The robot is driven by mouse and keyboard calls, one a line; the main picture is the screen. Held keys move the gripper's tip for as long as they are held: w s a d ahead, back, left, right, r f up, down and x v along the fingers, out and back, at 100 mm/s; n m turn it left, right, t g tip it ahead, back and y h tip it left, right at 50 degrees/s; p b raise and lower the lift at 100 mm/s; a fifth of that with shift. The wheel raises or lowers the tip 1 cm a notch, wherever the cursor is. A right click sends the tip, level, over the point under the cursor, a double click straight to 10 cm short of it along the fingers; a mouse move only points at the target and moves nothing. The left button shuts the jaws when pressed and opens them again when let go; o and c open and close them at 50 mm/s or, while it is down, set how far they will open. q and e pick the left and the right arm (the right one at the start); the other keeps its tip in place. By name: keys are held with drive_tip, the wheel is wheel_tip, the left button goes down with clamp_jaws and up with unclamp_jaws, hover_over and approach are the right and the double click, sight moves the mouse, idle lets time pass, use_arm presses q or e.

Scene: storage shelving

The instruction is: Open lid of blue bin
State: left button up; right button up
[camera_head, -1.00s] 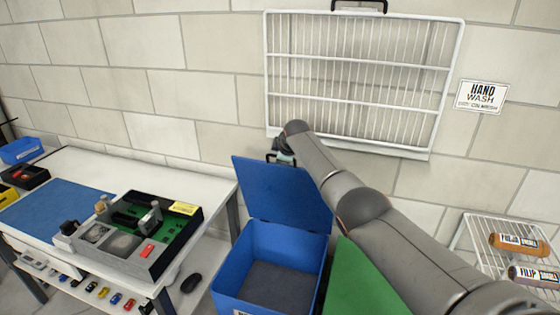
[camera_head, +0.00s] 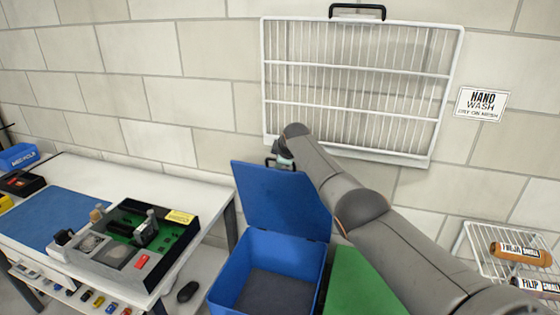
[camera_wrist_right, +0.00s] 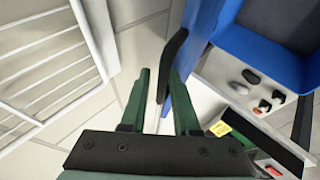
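The blue bin (camera_head: 225,278) stands at the bottom centre of the head view, its grey inside exposed. Its blue lid (camera_head: 275,200) is raised steeply, tilted back toward the wall. My right gripper (camera_head: 280,160) is at the lid's top edge, partly hidden behind my arm. In the right wrist view, the green fingers of my right gripper (camera_wrist_right: 160,95) are apart, with the dark lid handle (camera_wrist_right: 174,60) and the lid's blue edge (camera_wrist_right: 182,98) between or just beyond them. White shows beside the handle. Firm contact cannot be told. My left gripper is out of view.
A white table (camera_head: 150,180) with a grey device (camera_head: 130,250) and blue mat (camera_head: 50,215) stands left of the bin. A green surface (camera_head: 360,288) is close on its right. A wire rack (camera_head: 360,90) is behind the lid; another rack (camera_head: 480,245) holds rolls at right.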

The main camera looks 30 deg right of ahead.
drive_tip(key=shift+o, duration=0.8)
drive_tip(key=shift+s+f, duration=0.1)
drive_tip(key=p+v, duration=0.1)
drive_tip(key=v, duration=1.1)
drive_tip(key=shift+s+r, duration=0.2)
drive_tip(key=shift+r, duration=0.15)
drive_tip(key=shift+f, duration=0.1)
